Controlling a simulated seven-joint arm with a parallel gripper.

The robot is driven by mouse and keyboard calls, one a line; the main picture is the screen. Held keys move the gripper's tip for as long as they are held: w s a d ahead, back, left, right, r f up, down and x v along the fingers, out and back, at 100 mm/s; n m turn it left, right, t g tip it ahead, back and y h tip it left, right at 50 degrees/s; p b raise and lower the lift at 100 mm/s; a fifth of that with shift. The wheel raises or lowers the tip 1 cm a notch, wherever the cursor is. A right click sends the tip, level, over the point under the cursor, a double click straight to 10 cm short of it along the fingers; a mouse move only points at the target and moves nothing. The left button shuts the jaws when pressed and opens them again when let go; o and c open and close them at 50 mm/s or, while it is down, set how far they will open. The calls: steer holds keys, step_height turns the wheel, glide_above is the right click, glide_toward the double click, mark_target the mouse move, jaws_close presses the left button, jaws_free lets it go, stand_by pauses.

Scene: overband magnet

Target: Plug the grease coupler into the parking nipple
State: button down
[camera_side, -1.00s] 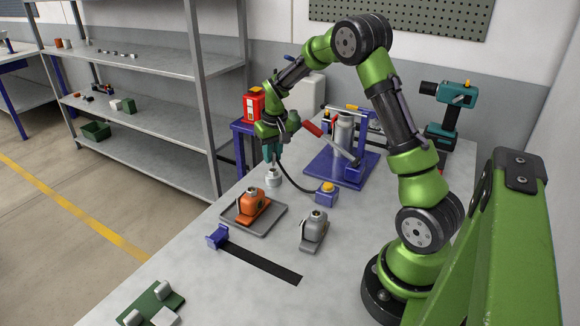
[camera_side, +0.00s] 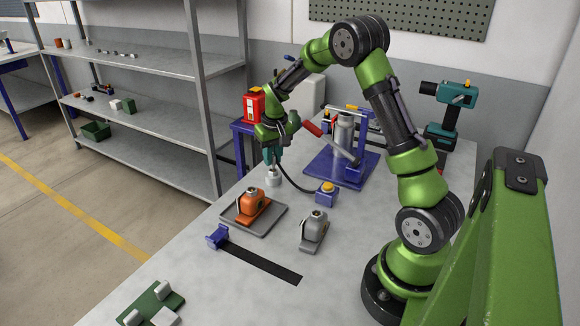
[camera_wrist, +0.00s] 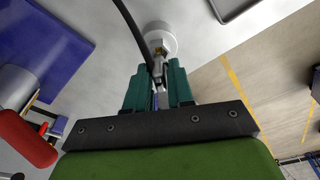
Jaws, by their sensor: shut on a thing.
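My gripper (camera_side: 273,158) has teal fingers and points down, shut on the grease coupler. The coupler (camera_wrist: 157,64) is a small metal piece between the fingertips in the wrist view, with a black hose (camera_wrist: 134,22) running from it. A round white post (camera_side: 273,179) stands on the table directly below the fingertips; in the wrist view it also shows (camera_wrist: 161,36) just beyond the coupler. The parking nipple itself is too small or hidden to make out. I cannot tell whether the coupler touches it or is seated on it.
The hose runs to the right toward a blue block (camera_side: 326,194). A blue-based pump stand (camera_side: 321,168) with a red-handled lever is behind. An orange unit on a grey tray (camera_side: 267,222) and a grey unit (camera_side: 314,231) are in front.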

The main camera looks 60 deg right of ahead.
steer(key=shift+f, duration=0.75)
steer(key=c, duration=0.9)
jaws_free()
step_height(320, 180, up, 17)
steer(key=s+a, duration=0.1)
steer(key=s, duration=0.1)
steer(key=shift+a+f, duration=0.15)
steer(key=shift+f, duration=0.05)
steer(key=shift+s, duration=0.1)
